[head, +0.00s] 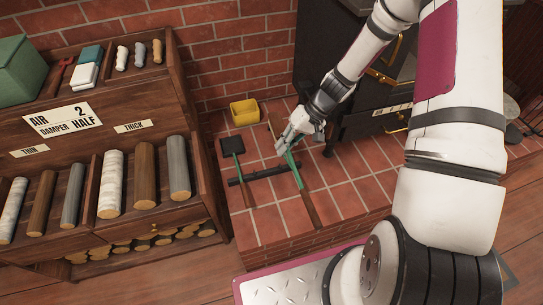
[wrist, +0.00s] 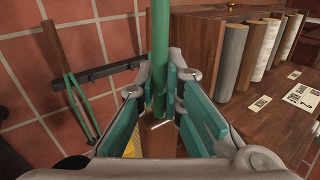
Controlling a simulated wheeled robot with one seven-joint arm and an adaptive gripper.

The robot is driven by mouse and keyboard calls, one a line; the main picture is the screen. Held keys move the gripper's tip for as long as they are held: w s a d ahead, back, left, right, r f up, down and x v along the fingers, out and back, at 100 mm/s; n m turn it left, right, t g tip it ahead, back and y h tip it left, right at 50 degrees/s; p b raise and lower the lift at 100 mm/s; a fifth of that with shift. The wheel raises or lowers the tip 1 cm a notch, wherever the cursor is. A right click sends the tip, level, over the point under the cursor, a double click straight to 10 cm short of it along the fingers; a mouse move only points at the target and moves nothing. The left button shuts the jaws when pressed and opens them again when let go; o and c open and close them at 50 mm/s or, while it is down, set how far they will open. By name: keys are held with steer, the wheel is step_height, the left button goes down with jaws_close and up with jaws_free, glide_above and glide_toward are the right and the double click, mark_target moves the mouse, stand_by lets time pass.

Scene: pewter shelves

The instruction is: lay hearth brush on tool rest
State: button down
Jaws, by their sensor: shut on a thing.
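The hearth brush (head: 297,173) has a green shaft and a brown wooden handle that points toward the front of the hearth. My gripper (head: 288,146) is shut on its shaft near the head end. In the wrist view the green shaft (wrist: 160,50) stands between my teal finger pads (wrist: 160,105). The brush head is mostly hidden by my gripper. The tool rest (head: 257,175) is a black bar on the brick hearth. The brush shaft passes by the bar's right end; I cannot tell whether they touch. The rest also shows in the wrist view (wrist: 98,74).
A green-shafted shovel (head: 233,147) lies across the rest's left part. A yellow bucket (head: 244,111) stands behind it. A wooden shelf with logs (head: 147,180) is at left, a dark stove (head: 335,60) behind right.

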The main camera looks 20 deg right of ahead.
steer(key=w+a+f+b, duration=0.2)
steer(key=w+f+b, duration=0.6)
steer(key=f+b, duration=0.4)
steer(key=shift+f+b, duration=0.25)
steer(key=shift+b, duration=1.75)
steer(key=shift+w+f+b, duration=1.35)
steer(key=shift+w+f, duration=0.15)
steer(key=shift+w, duration=2.2)
steer(key=shift+w+f+b, duration=1.3)
steer(key=shift+w+f, duration=0.2)
steer(key=shift+w, duration=2.15)
steer(key=shift+w+a+f+b, duration=0.15)
steer(key=shift+f+b, duration=1.15)
steer(key=shift+f, duration=1.05)
steer(key=shift+s+a+f+b, duration=0.1)
steer(key=shift+f+b, duration=1.15)
steer(key=shift+f, duration=1.05)
steer(key=c, duration=1.6)
jaws_free()
steer(key=shift+c, duration=0.2)
